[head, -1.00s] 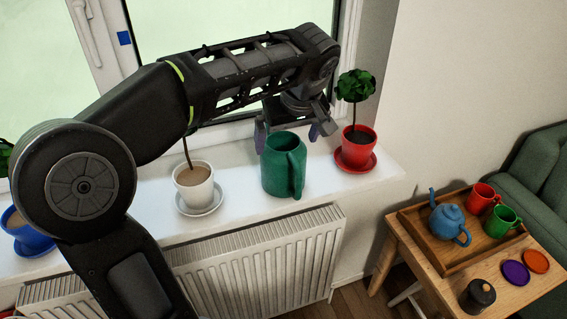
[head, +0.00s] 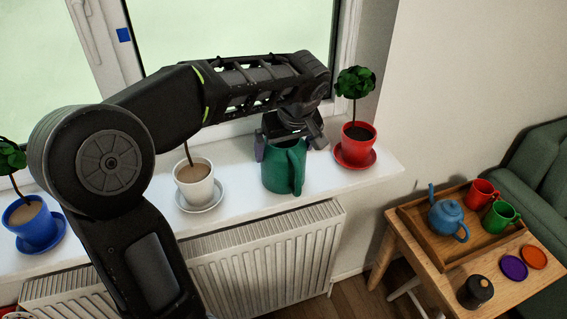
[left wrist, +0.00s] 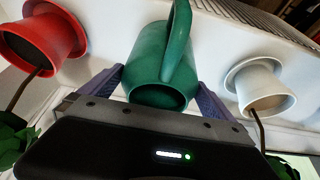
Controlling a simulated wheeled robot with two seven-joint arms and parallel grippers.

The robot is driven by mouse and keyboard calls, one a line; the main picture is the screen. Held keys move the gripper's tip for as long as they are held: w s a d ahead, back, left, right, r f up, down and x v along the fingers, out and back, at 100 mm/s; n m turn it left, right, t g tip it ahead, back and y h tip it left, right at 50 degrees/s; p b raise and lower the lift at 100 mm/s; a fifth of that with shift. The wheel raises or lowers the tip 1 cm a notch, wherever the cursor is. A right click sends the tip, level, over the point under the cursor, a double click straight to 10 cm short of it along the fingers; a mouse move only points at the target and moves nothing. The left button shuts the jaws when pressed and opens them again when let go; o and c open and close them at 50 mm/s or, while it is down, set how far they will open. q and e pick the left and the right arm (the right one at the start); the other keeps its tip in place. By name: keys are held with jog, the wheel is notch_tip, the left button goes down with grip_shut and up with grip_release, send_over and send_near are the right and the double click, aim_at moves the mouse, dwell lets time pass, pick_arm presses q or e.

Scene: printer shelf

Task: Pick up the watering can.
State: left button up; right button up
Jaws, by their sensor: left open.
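The green watering can (head: 281,172) stands upright on the white windowsill, between the white pot and the red pot. Its handle faces the front right. My left gripper (head: 290,145) is open over the can's top, with one finger at its left side and the other at its right. In the left wrist view the can (left wrist: 162,62) sits between the two purple fingers of my left gripper (left wrist: 158,85). The fingers do not visibly squeeze it. The can's far side is hidden. My right gripper is not in view.
A white pot (head: 193,190) stands left of the can and a red pot (head: 357,151) close to its right. A blue pot (head: 34,225) is farther left. A radiator (head: 260,258) lies below the sill. A side table holds a wooden tray (head: 447,255).

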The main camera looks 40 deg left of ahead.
pick_arm(q)
jog(key=shift+x, duration=1.1)
jog(key=shift+c, duration=0.4)
jog(key=c, duration=1.5)
jog(key=shift+r, duration=0.1)
jog(key=shift+c, duration=0.7)
notch_tip(320, 180, up, 10)
